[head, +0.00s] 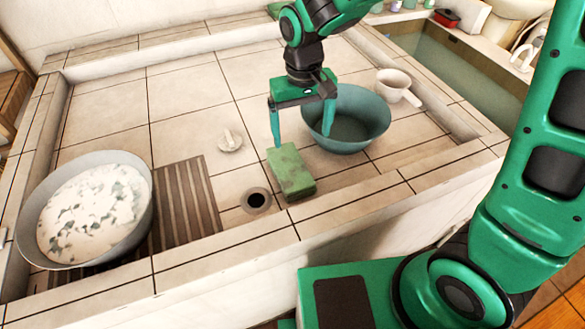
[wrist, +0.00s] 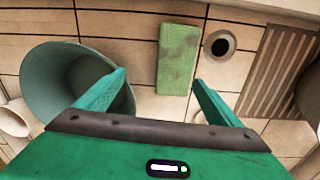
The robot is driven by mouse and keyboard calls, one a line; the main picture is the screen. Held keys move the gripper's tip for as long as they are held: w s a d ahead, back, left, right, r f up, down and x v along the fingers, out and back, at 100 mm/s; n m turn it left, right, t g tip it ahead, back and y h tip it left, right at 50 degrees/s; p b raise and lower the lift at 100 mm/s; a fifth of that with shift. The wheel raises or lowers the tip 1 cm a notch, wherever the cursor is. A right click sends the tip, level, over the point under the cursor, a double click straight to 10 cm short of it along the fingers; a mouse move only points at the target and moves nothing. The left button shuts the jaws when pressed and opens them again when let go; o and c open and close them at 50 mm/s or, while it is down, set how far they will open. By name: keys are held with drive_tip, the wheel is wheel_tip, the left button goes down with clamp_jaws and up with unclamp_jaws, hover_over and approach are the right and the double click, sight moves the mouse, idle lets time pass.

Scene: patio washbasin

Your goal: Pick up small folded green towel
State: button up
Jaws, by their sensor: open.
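The small folded green towel (head: 290,172) lies flat on the tiled basin floor, between the drain hole and the teal bowl. In the wrist view the towel (wrist: 177,60) is a mottled green rectangle beyond the fingertips, roughly between the lines of the two fingers. My gripper (head: 302,135) is open and empty, pointing down above the tiles just behind the towel in the head view. Its fingers also show in the wrist view (wrist: 160,80), spread apart and not touching the towel. The whole towel top is visible.
A teal bowl (head: 362,118) stands close to the right finger. A white dipper (head: 396,84) sits beyond it. A drain hole (head: 256,199), slatted mat (head: 186,195), soap dish (head: 230,141) and basin of cloth in water (head: 140,238) lie left. Tiles at the back left are clear.

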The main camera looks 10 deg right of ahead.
drive_tip(key=shift+n, duration=0.4)
drive_tip(key=a, duration=0.1)
drive_tip(key=a+f, duration=0.1)
drive_tip(key=a, duration=0.2)
drive_tip(key=shift+s+f, duration=0.2)
drive_tip(key=shift+f, duration=0.05)
hover_over(289, 163)
drive_tip(key=f, duration=0.4)
drive_tip(key=shift+a+f, duration=0.3)
drive_tip(key=shift+a, duration=0.05)
drive_tip(key=f, duration=0.3)
drive_tip(key=d+f, duration=0.1)
drive_tip(key=f, duration=0.1)
drive_tip(key=shift+s, duration=0.1)
drive_tip(key=shift+a+f, duration=0.1)
drive_tip(key=shift+f, duration=0.45)
drive_tip(key=shift+c, duration=0.4)
drive_tip(key=c, duration=1.1)
